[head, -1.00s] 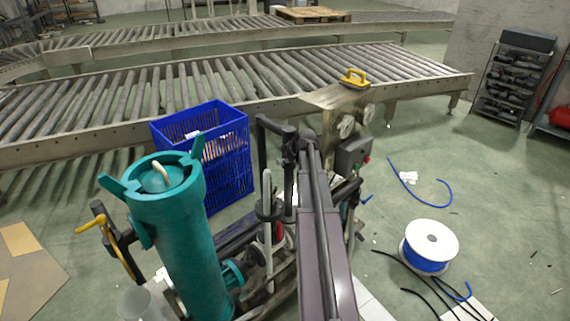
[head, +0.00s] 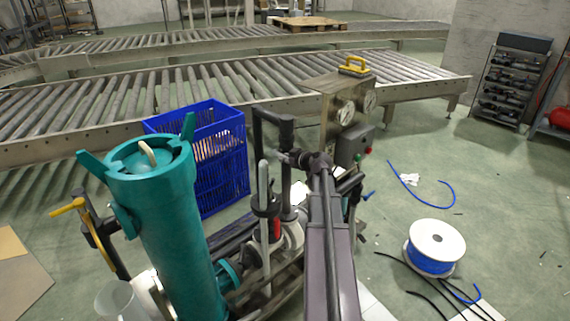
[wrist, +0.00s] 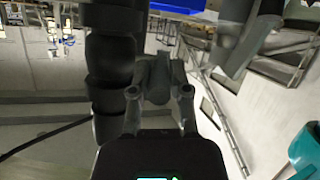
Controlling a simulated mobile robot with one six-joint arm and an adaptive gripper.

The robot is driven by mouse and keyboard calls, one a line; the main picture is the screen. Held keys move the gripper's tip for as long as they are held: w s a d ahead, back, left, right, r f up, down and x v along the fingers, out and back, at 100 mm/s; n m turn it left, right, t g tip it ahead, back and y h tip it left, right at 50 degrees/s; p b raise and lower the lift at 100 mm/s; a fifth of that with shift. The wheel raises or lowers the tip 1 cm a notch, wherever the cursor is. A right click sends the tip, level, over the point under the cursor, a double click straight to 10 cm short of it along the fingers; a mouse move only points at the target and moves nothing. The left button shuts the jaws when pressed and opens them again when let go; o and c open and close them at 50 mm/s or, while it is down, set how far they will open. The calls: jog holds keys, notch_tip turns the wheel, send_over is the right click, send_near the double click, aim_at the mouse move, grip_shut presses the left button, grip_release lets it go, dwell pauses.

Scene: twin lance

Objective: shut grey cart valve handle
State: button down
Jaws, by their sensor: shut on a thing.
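The grey valve handle (head: 263,185) stands upright on the cart in the head view, between the teal cylinder (head: 165,220) and a black bent pipe (head: 288,185). A black collar with a red part surrounds its lower end. My gripper (wrist: 158,62) shows in the middle of the wrist view with its fingers drawn together. It is shut on the handle, though the contact is mostly hidden. In the head view my arm comes up from the bottom, and the gripper end is hard to make out among the dark pipes.
A blue crate (head: 222,165) stands behind the cart. A box with gauges and a yellow handle (head: 354,65) rises at the cart's far end. A cable spool (head: 436,241) and loose cables lie on the right. Roller conveyors (head: 240,85) cross behind.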

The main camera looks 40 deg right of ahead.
jog(key=shift+f+t+b, duration=0.15)
jog(key=shift+t+b, duration=0.15)
dwell(0.4)
jog(key=c, duration=0.9)
grip_release()
jog(key=shift+o, duration=0.2)
jog(key=shift+r+p, duration=0.25)
jog(key=shift+p, duration=0.35)
